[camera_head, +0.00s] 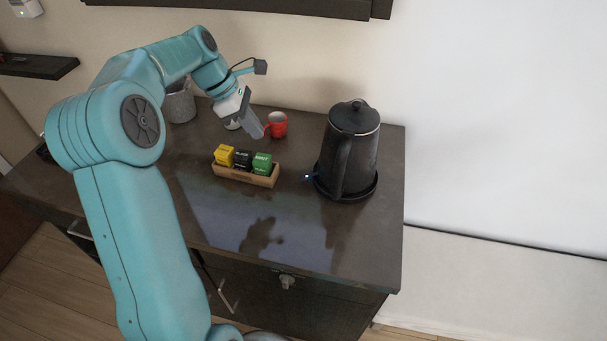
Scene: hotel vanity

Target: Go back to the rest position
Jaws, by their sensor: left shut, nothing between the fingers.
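My left arm comes in from the left and reaches over the dark vanity top. My left gripper (253,127) is shut and empty, with its fingers pointing down and to the right. Its tips are close to a red mug (277,124) near the back of the vanity; I cannot tell whether they touch it. My right gripper is not in view.
A wooden tray (229,174) holds yellow, black and green boxes in front of the gripper. A black kettle (350,148) stands on its base to the right. A grey container (181,106) is behind my arm. The vanity's front (300,240) is clear.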

